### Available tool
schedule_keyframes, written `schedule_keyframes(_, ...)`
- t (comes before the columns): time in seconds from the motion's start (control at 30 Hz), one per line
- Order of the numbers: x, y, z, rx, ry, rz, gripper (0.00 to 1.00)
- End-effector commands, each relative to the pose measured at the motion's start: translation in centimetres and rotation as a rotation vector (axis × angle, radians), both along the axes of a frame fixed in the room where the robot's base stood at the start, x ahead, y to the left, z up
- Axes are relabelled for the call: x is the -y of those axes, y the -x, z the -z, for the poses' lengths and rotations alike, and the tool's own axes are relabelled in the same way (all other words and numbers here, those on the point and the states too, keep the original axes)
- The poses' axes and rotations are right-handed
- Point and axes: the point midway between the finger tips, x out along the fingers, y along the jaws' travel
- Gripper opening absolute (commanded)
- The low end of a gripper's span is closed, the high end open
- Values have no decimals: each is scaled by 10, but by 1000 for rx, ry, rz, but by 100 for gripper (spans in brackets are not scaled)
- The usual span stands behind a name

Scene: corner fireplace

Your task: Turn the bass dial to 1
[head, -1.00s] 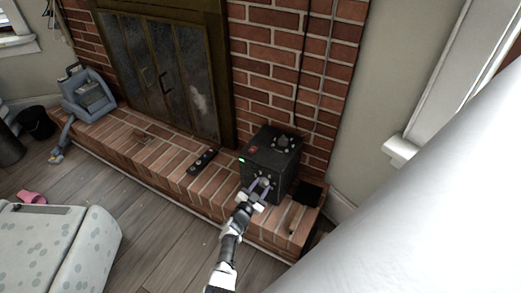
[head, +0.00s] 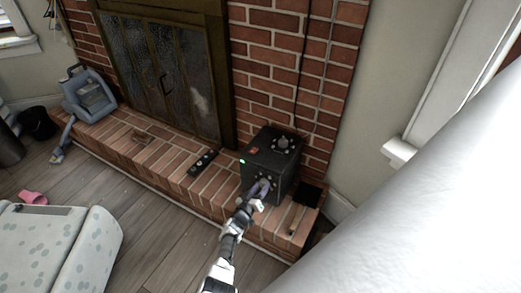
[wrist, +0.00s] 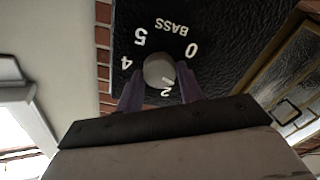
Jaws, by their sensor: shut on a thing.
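The black amplifier box (head: 271,160) stands on the brick hearth, with a small green light on its front left edge. My gripper (head: 263,186) reaches its front face from below. The 1 and 3 are hidden behind the fingers. I cannot make out the knob's pointer clearly.
A dark remote-like object (head: 203,162) lies on the hearth left of the box, and a flat black item (head: 307,195) lies to its right. The brick wall and fireplace doors (head: 163,75) are behind. A spotted pale seat (head: 60,245) is at lower left.

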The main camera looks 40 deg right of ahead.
Motion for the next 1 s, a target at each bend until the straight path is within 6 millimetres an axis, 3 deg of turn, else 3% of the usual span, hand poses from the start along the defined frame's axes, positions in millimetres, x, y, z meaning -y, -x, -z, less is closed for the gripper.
schedule_keyframes(0.3, 0, 0, 0, -105, 44, 1, 14)
schedule_keyframes(0.83, 0, 0, 0, -124, 52, 1, 14)
schedule_keyframes(0.87, 0, 0, 0, -124, 52, 1, 41)
schedule_keyframes(1.0, 0, 0, 0, -123, 51, 0, 59)
